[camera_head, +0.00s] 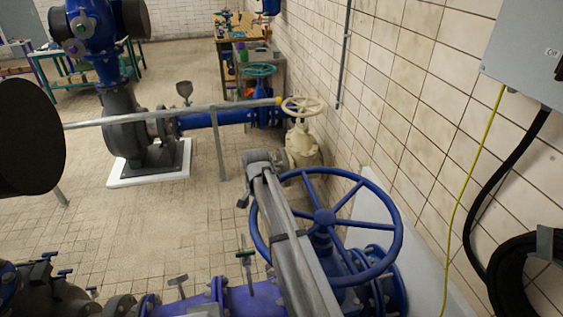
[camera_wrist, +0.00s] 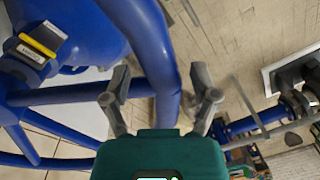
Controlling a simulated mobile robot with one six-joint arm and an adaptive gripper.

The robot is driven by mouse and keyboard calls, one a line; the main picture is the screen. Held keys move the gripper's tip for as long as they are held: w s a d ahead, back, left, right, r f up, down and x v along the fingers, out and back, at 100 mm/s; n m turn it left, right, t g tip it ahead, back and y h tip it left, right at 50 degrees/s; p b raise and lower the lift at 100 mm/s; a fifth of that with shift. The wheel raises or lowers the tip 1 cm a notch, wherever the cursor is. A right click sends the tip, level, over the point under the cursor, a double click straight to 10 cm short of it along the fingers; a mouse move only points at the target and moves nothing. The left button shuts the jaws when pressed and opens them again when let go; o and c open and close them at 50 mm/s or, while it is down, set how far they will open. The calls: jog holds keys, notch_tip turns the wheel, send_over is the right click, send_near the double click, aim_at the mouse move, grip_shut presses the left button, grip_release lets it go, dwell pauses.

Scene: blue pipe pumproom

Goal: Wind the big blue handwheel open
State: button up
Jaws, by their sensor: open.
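The big blue handwheel (camera_head: 388,248) stands at the lower right in the head view, its round rim joined by spokes to a central hub. My arm crosses over its left side and hides part of the rim there. In the wrist view the handwheel's curved rim (camera_wrist: 150,40) runs down between the two fingers of my gripper (camera_wrist: 160,72). The fingers are spread apart, one on each side of the rim, with gaps showing. I cannot tell whether the rim lies fully between them in depth. My gripper's fingers are not clearly visible in the head view.
A cream handwheel (camera_head: 302,106) and a teal handwheel (camera_head: 259,70) stand farther back. A grey rail (camera_head: 150,118) crosses behind the blue wheel. The tiled wall (camera_head: 420,120) is close on the right, with a grey box (camera_head: 530,50) and hanging cables. Blue pipework (camera_head: 215,300) lies below.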

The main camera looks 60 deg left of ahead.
jog(key=w+a+m, duration=0.2)
jog(key=w+a, duration=0.1)
jog(key=w, duration=0.1)
jog(key=shift+a, duration=0.3)
jog(key=shift+s+d+r+p, duration=0.1)
jog(key=shift+d+r+p, duration=0.05)
jog(key=shift+r+p, duration=0.4)
notch_tip(320, 180, up, 2)
jog(key=shift+d+r+p, duration=0.1)
jog(key=shift+d+p, duration=0.05)
jog(key=shift+p, duration=0.95)
notch_tip(320, 180, up, 11)
jog(key=p, duration=1.1)
jog(key=w+a+f+m+g+y+b, duration=0.1)
jog(key=w+f+m+g+b, duration=0.2)
jog(key=w, duration=0.6)
jog(key=shift+a+f+m+y+b, duration=0.25)
jog(key=shift+f+m+b, duration=0.4)
jog(key=shift+m+b, duration=0.9)
jog(key=shift+m+p, duration=0.25)
jog(key=shift+p, duration=0.05)
